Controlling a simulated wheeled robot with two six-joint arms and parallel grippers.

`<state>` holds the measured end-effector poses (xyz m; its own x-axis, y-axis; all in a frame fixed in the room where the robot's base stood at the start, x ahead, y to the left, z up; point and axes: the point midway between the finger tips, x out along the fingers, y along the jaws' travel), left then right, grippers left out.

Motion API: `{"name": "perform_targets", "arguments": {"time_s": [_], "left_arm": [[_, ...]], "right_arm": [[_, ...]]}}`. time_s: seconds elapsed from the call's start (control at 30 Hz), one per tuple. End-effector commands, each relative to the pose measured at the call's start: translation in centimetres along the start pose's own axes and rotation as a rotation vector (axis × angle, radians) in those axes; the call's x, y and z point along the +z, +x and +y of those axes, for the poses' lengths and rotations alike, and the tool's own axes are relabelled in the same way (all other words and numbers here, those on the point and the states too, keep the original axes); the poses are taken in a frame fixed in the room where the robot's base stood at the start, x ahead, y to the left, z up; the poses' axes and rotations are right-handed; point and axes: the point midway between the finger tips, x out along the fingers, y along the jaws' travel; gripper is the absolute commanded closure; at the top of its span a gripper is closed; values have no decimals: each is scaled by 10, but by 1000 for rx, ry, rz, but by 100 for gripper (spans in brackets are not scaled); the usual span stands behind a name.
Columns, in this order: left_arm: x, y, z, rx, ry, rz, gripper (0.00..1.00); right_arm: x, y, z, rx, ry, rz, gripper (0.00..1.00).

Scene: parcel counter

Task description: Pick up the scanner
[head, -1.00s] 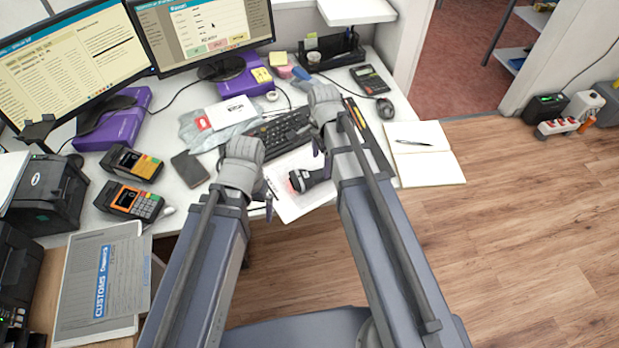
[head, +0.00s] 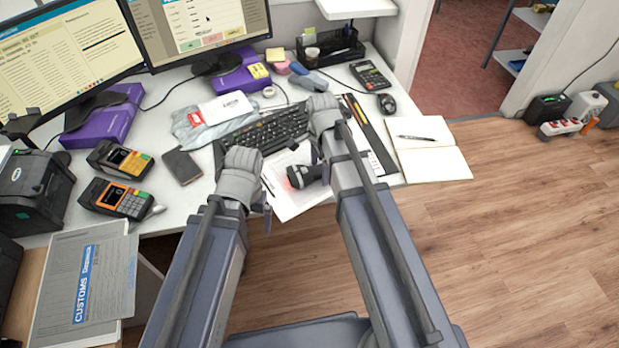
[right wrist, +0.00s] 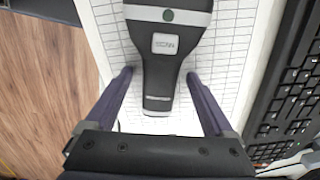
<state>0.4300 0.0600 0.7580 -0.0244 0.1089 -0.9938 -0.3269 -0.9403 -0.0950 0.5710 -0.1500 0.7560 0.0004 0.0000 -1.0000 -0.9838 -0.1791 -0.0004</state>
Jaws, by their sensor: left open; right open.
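The scanner (head: 306,175) is dark grey and lies on a white printed sheet (head: 287,205) at the counter's front edge, with a red glow at its left end. In the right wrist view the scanner (right wrist: 165,45) shows a grey button and a green dot, and its narrow handle points toward my gripper. My right gripper (right wrist: 157,82) is open, with one finger on each side of the handle and gaps to both. In the head view my right gripper (head: 318,155) is beside the scanner's right end, partly hidden by its arm. My left gripper (head: 267,210) is open and empty, left of the scanner.
A black keyboard (head: 268,128) lies just behind the sheet. A phone (head: 182,166) and two card terminals (head: 115,199) are to the left. An open notebook (head: 425,137) is to the right. The monitors (head: 205,30) stand at the back.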

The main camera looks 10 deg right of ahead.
Motion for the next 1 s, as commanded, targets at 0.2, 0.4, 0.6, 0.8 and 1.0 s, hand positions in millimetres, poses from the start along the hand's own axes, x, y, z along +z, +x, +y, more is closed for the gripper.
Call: {"name": "perform_targets", "arguments": {"time_s": [0.2,0.4,0.6,0.8,1.0], "left_arm": [[0,-1,0,0,0,0,0],[0,-1,0,0,0,0,0],[0,-1,0,0,0,0,0],[0,-1,0,0,0,0,0],[0,-1,0,0,0,0,0]], "right_arm": [[0,-1,0,0,0,0,19],[0,-1,0,0,0,0,42],[0,-1,0,0,0,0,64],[0,-1,0,0,0,0,87],[0,-1,0,0,0,0,100]]}}
